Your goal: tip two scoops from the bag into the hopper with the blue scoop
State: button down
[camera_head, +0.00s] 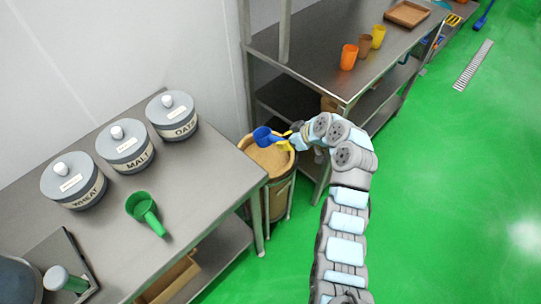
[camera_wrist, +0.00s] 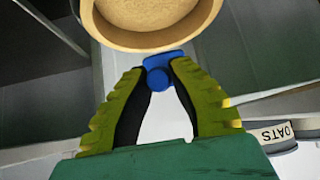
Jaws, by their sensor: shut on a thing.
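The blue scoop (camera_head: 262,135) is held over the back part of an open round bag (camera_head: 277,190) of tan contents, which stands beside the steel table. My gripper (camera_head: 289,140) is shut on the scoop's handle, which also shows between the yellow-green fingers in the wrist view (camera_wrist: 158,78). Whether the scoop holds anything cannot be told. A tan round rim (camera_wrist: 150,40), seemingly the bag's, fills the top of the wrist view. No hopper can be clearly identified; a dark round vessel (camera_head: 16,282) is cut off at the lower left.
Lidded wheat (camera_head: 73,181), malt (camera_head: 125,148) and oats (camera_head: 172,117) canisters stand on the table. A steel shelf (camera_head: 300,50) with cups stands behind the bag. Green floor is open at right.

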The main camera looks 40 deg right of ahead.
jog(key=shift+a+f, duration=0.1)
jog(key=shift+a, duration=0.1)
jog(key=shift+w+d+f+g, duration=0.25)
jog(key=shift+f+g, duration=0.15)
jog(key=shift+f, duration=0.15)
jog(key=w+a+f+g+b, duration=0.1)
jog(key=w+f+g+b, duration=0.2)
jog(key=f, duration=0.8)
jog(key=shift+w+f+h+b, duration=0.2)
jog(key=shift+w+h+b, duration=0.2)
jog(key=shift+w+b, duration=0.7)
jog(key=shift+s+a+r, duration=0.1)
jog(key=shift+r, duration=0.05)
dwell(0.6)
